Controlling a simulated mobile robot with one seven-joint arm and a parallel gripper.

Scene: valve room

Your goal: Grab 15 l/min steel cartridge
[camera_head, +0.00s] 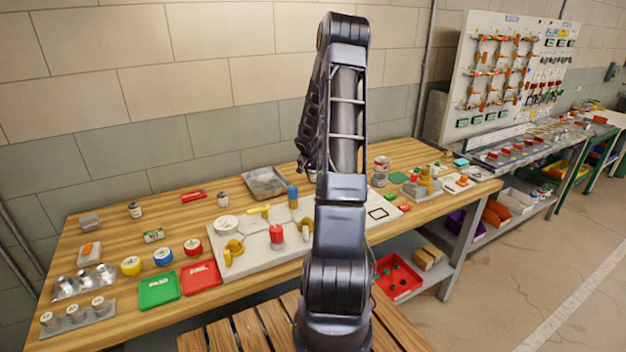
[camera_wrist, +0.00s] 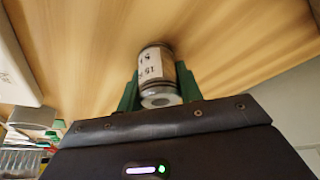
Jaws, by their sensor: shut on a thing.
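The steel cartridge (camera_wrist: 153,66) is a small metal cylinder with a white label in the wrist view. The label's print is rotated and appears to read 15 with more text that is hard to read. A pale round end with a dark centre faces the camera. My gripper (camera_wrist: 159,92) has its green fingers on both sides of the cartridge and is shut on it. Wood surface shows behind it. In the head view my arm hides most of the gripper and the cartridge, so I cannot tell whether the cartridge touches the table.
The wooden workbench (camera_head: 75,245) holds a light fixture plate (camera_head: 262,250), a grey tray (camera_head: 265,183), a green tray (camera_head: 159,289) and a red tray (camera_head: 200,278). A labelled can (camera_head: 380,170) stands right of my arm. A tool board (camera_head: 512,70) stands farther right.

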